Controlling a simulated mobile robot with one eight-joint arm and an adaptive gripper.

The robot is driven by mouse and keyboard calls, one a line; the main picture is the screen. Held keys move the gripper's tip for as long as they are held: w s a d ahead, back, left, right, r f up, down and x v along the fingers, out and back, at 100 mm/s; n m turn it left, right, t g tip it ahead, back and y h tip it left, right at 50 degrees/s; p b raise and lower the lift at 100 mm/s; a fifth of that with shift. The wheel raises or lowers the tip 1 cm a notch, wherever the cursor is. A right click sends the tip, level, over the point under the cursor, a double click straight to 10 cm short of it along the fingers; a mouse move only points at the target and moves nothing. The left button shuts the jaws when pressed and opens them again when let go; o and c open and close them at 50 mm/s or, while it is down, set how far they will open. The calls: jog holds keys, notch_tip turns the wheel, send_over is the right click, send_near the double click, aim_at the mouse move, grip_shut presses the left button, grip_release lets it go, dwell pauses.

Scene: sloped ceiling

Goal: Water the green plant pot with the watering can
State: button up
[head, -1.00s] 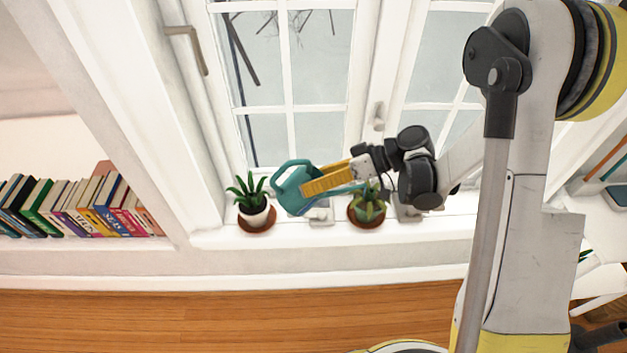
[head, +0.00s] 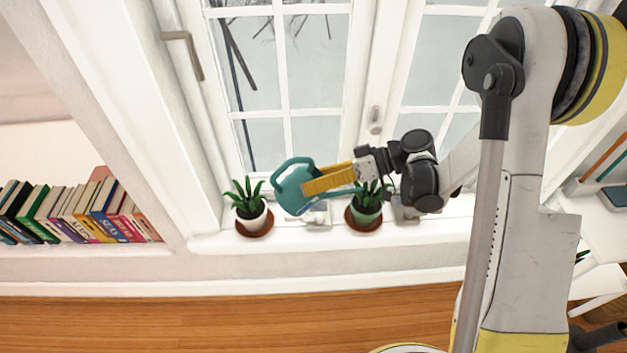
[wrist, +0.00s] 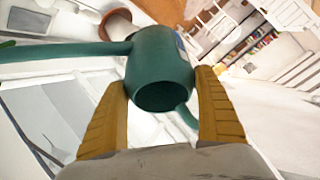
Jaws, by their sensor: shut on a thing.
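The teal watering can (head: 292,194) is held above the windowsill, between two potted plants. My gripper (head: 328,180) is shut on its body; in the wrist view the yellow fingers (wrist: 165,110) press on both sides of the can (wrist: 160,70). The can's spout reaches right toward the green plant pot (head: 364,219), which stands on a brown saucer with a dark green plant in it. The spout tip is partly hidden near the leaves, and I cannot tell whether water flows.
A white pot (head: 251,221) with a similar plant stands on a brown saucer at left. A row of books (head: 75,211) fills a shelf at far left. The window (head: 290,90) is close behind the can. The sill's front edge is clear.

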dwell(0.4)
jog(key=a+f+h, duration=0.1)
jog(key=f, duration=0.1)
jog(key=f+h, duration=0.1)
jog(key=h, duration=0.1)
jog(key=a+f+h, duration=0.1)
jog(key=f, duration=0.1)
jog(key=shift+s+a+f+n+t, duration=0.3)
jog(key=shift+s+n, duration=0.05)
jog(key=shift+n, duration=0.05)
jog(key=shift+f+h, duration=0.35)
jog(key=shift+h, duration=0.25)
jog(key=shift+d+f+t+h, duration=0.15)
jog(key=shift+t+h, duration=0.25)
jog(key=shift+h, duration=0.3)
jog(key=shift+d+r+n+h+p, duration=0.1)
jog(key=shift+r+n+h+p, duration=0.15)
jog(key=shift+h, duration=0.3)
jog(key=shift+d+r+n+h+p, duration=0.15)
jog(key=shift+h+p, duration=0.2)
jog(key=shift+h, duration=0.2)
jog(key=shift+w+f+t, duration=0.1)
jog(key=shift+t, duration=0.2)
